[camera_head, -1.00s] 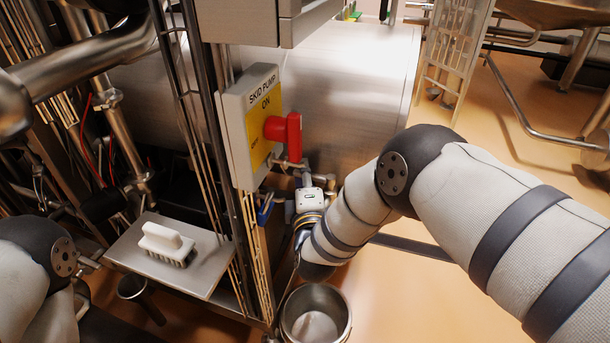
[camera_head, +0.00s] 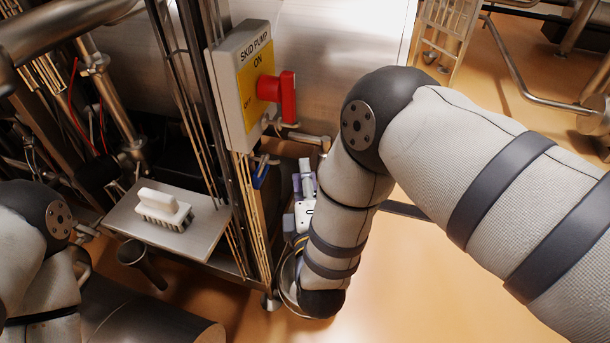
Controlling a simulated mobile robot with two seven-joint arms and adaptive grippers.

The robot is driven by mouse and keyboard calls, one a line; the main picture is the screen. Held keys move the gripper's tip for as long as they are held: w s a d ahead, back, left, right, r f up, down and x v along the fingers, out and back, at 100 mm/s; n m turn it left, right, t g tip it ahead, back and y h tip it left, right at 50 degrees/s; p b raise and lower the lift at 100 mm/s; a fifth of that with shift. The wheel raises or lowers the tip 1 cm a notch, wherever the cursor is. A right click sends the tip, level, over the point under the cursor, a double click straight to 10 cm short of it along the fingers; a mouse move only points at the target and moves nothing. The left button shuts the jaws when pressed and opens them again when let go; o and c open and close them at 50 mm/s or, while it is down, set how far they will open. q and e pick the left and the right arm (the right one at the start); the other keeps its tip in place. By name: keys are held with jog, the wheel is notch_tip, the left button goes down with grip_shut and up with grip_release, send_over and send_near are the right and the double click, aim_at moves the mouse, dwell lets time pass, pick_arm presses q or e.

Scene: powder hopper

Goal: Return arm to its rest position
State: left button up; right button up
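My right arm comes in from the right, bends at its dark elbow and hangs down at the middle of the view. My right gripper (camera_head: 305,180) shows in part behind the forearm, below the pump switch. Its fingers are small and partly covered, so I cannot tell whether they are open or shut. I see nothing clearly held in it. My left arm shows only at the lower left edge, and its gripper is out of view.
The grey and yellow skid pump switch box (camera_head: 241,85) has a red handle (camera_head: 284,95). A blue-handled valve (camera_head: 261,173) is below it. A white brush (camera_head: 164,209) lies on a metal shelf (camera_head: 205,235). Orange floor (camera_head: 420,285) is open at right.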

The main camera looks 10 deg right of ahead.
jog(key=s+d+f+m+g+y+p, duration=0.1)
jog(key=s+d+f+m+g, duration=0.35)
jog(key=s+f, duration=0.25)
jog(key=s+d+f+m+g+p, duration=0.1)
jog(key=s+d+f+m+g, duration=0.2)
jog(key=s+f+g, duration=0.4)
pick_arm(q)
jog(key=w+r+t+p, duration=0.1)
jog(key=w+r, duration=0.3)
jog(key=shift+w+r+t+p, duration=0.2)
jog(key=shift+r+t+p, duration=0.1)
jog(key=shift+t+p, duration=0.1)
pick_arm(e)
jog(key=s+d+m+g, duration=0.2)
jog(key=s+m+g, duration=0.1)
jog(key=s, duration=0.7)
jog(key=s+d+r+m+g, duration=0.1)
jog(key=s+d+m+g, duration=0.1)
jog(key=s, duration=0.8)
jog(key=s+d+m+g, duration=0.2)
jog(key=s+m+g, duration=0.2)
jog(key=s, duration=0.6)
jog(key=shift+d+r+m+y, duration=0.2)
jog(key=shift+d+m+y, duration=0.1)
jog(key=shift+m, duration=0.15)
